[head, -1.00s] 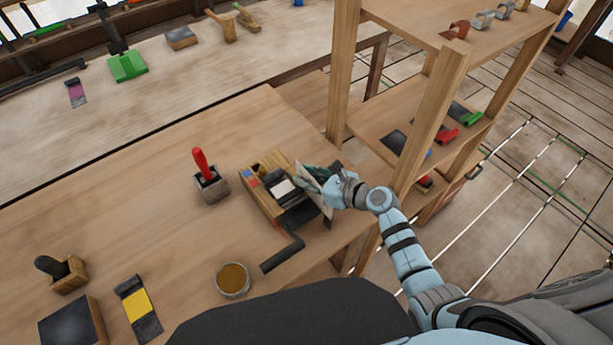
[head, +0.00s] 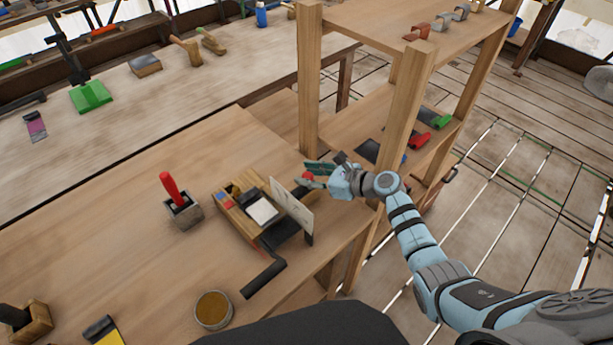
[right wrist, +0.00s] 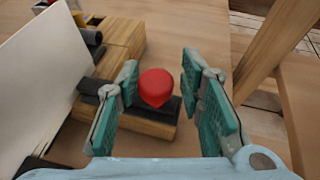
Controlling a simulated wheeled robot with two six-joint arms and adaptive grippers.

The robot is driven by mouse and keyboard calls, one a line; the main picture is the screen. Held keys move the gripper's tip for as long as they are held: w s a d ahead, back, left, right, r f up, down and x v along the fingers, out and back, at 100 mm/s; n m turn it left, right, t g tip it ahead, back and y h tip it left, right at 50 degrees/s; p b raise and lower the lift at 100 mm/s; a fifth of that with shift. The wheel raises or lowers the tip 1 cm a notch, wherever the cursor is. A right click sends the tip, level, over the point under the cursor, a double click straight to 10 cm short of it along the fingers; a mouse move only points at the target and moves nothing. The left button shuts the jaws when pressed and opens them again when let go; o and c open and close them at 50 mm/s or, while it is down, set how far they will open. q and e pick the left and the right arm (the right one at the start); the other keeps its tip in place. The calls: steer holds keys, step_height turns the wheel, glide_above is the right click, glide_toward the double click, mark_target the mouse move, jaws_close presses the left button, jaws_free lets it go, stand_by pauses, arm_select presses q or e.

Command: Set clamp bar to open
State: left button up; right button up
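A wooden fixture (head: 232,218) sits on the workbench, with a pale upright panel (head: 292,207) at its right side. A dark cranked handle (head: 262,280) sticks out toward the front. A red knob (right wrist: 156,87) shows in the right wrist view, in front of a dark bar on wooden blocks (right wrist: 130,118). Which part is the clamp bar I cannot tell for sure. My right gripper (right wrist: 160,90) is open, its teal fingers on either side of the knob with visible gaps. In the head view the right gripper (head: 316,174) is just beyond the panel. My left gripper is not in view.
A wooden shelf post (head: 403,130) stands close to my right arm. A red-handled tool in a block (head: 182,205) and a round tin (head: 213,310) stand on the bench. The bench left of the fixture is mostly clear.

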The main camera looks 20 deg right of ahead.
steer(key=shift+o, duration=0.5)
steer(key=shift+d, duration=0.1)
steer(key=v, duration=1.2)
